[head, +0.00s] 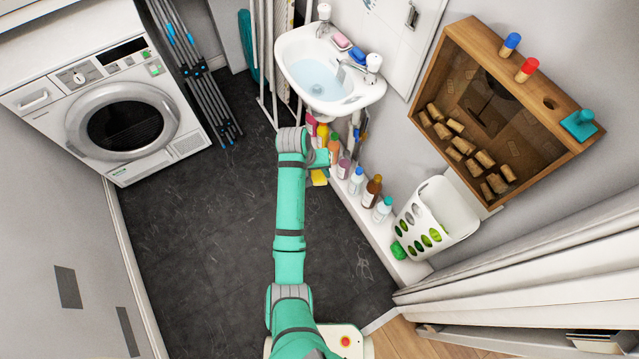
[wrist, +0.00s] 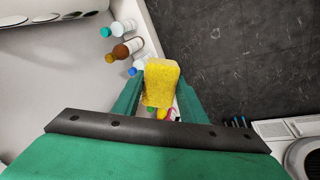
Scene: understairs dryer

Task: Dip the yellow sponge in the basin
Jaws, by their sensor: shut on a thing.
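The yellow sponge (wrist: 161,80) is held between the two green fingers of my gripper (wrist: 160,98) in the wrist view. In the head view the sponge (head: 319,177) shows as a small yellow block beside my gripper (head: 320,165), partly hidden by it. The white basin (head: 345,105) is on the wall, further back than my gripper, and has pale blue water (head: 318,82) in it. The sponge is apart from the basin, in front of it and seemingly lower.
Several bottles (head: 373,188) stand on a ledge along the wall right of my gripper. The dark floor (head: 200,240) is clear.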

